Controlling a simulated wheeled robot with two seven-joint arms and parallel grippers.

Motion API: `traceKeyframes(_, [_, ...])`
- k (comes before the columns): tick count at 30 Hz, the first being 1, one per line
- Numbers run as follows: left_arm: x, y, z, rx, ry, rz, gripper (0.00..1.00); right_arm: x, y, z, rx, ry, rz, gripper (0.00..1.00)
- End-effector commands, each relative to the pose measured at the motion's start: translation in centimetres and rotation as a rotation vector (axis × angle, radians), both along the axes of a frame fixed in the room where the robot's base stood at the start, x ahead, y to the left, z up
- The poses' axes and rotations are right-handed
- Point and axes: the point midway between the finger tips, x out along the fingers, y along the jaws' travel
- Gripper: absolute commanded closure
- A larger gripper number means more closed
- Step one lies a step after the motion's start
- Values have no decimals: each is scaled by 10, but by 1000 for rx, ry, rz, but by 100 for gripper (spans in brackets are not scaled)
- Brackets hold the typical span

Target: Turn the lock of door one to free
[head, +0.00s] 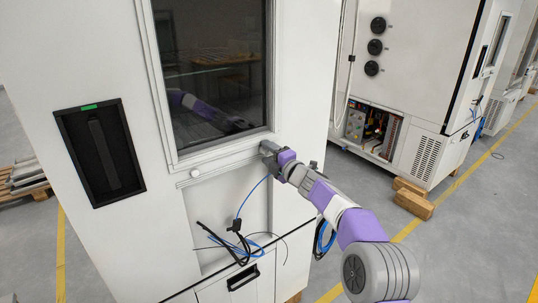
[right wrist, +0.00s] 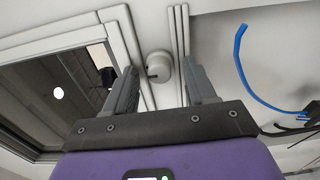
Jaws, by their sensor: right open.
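A white door with a dark window (head: 215,70) fills the left of the head view. In the right wrist view a round pale lock knob (right wrist: 158,66) with a small dark slot sits between the window frame and a raised rail. My left gripper is not in view.
A recessed black handle (head: 104,152) with a green label is on the door at left. A small round knob (head: 195,172) is below the window. Blue and black cables (head: 238,240) hang below. Another cabinet (head: 420,80) stands at right, with open floor between.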

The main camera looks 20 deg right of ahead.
Motion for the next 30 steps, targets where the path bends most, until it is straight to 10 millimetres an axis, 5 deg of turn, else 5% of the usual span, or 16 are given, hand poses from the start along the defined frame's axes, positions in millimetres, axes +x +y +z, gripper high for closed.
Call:
traceKeyframes(18, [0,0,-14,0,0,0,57,-65,-25,0,0,-1,-1,44])
traceKeyframes(30, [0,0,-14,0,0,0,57,-71,-26,0,-1,0,-1,44])
